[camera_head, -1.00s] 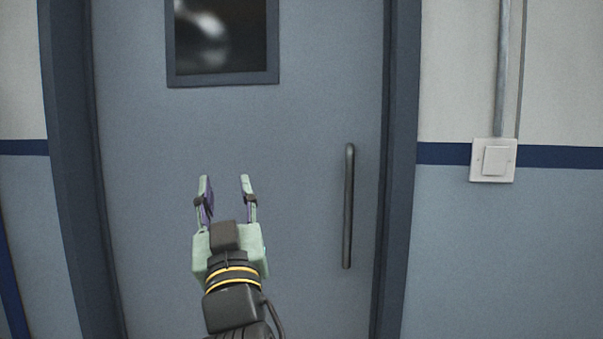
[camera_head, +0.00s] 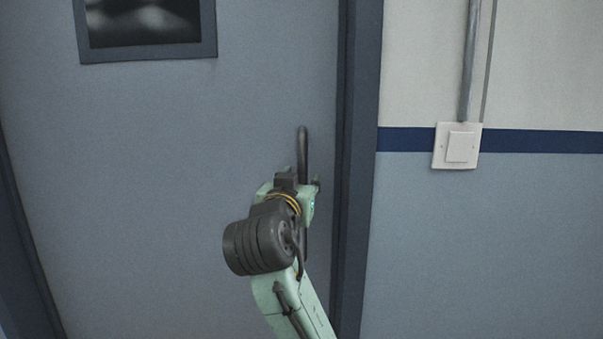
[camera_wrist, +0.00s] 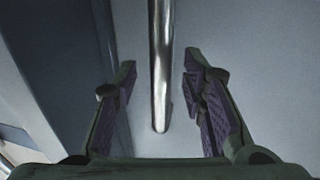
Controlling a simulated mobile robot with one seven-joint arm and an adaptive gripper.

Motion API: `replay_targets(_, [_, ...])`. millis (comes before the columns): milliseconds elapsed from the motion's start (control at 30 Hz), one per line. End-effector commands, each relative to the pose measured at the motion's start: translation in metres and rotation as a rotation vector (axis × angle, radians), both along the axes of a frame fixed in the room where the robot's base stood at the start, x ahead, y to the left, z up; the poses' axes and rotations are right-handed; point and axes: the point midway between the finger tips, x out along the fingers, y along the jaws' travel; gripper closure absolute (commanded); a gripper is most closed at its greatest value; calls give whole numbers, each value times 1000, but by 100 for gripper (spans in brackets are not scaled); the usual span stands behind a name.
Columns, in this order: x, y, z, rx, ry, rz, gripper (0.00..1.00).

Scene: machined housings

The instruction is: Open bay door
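The bay door (camera_head: 170,140) is a blue-grey panel that looks closed in its frame. Its handle (camera_head: 303,145) is a dark vertical bar near the door's right edge; my gripper hides its middle part in the head view. In the wrist view the handle (camera_wrist: 160,60) runs down between my two fingers, with its lower end in sight. My gripper (camera_wrist: 163,85) is open, with a clear gap between the bar and the purple pad on each side. In the head view my gripper (camera_head: 306,180) is in front of the handle, its fingers mostly hidden.
A dark window (camera_head: 140,22) is in the upper door. The door frame (camera_head: 358,150) stands close to the right of the handle. A white wall switch (camera_head: 457,146) with a conduit (camera_head: 470,60) above it is further right.

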Motion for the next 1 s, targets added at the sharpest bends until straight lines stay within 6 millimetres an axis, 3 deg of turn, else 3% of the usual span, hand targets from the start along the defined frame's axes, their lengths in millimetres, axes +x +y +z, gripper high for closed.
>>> replay_targets(200, [23,-4,0,-1,1,0,62])
replay_targets(533, [26,-5,0,0,-1,1,62])
replay_targets(1000, [26,-5,0,-1,-1,1,93])
